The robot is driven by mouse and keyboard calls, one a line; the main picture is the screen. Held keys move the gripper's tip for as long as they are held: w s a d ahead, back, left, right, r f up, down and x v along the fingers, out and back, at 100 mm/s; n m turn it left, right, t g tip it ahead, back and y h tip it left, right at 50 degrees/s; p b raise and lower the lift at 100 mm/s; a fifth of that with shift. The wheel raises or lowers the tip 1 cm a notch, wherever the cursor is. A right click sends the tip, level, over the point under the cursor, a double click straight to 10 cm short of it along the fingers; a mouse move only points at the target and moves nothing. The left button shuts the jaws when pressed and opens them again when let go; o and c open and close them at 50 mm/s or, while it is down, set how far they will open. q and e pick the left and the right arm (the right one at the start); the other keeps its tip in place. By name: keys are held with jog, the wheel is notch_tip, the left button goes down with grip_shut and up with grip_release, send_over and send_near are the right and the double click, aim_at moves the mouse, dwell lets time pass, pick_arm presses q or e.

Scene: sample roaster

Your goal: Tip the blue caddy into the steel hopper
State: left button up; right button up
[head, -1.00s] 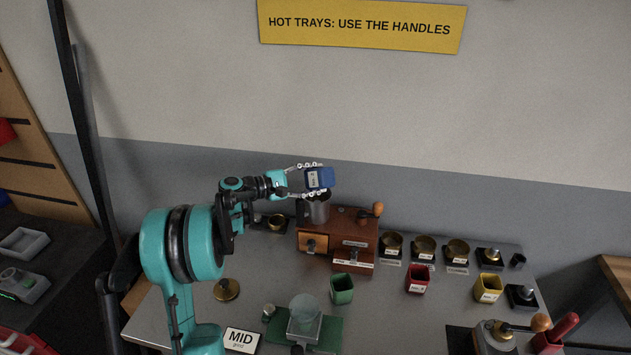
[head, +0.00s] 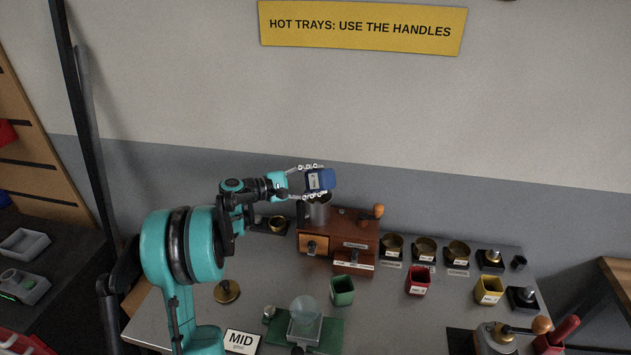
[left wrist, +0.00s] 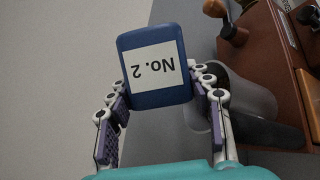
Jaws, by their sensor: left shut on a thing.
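The blue caddy (head: 322,179) is held in my left gripper (head: 312,181), above the wooden grinder. In the left wrist view the caddy (left wrist: 153,66) has a white label that reads "No. 2", upside down in that picture. My left gripper (left wrist: 165,115) has its fingers on both sides of the caddy. The hopper also shows in the left wrist view (left wrist: 250,103), behind a finger. I cannot see the caddy's contents. My right gripper is not in view.
The wooden grinder (head: 365,228) has a crank with an orange knob. A green caddy (head: 342,291), a red caddy (head: 418,281) and a yellow caddy (head: 488,290) stand on the table. Several brass cups stand in a row at the back. A scale with a glass dish (head: 305,312) is in front.

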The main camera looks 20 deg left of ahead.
aim_at(310, 173)
pick_arm(q)
jog(key=shift+r+p, duration=1)
jog(key=shift+r, duration=0.55)
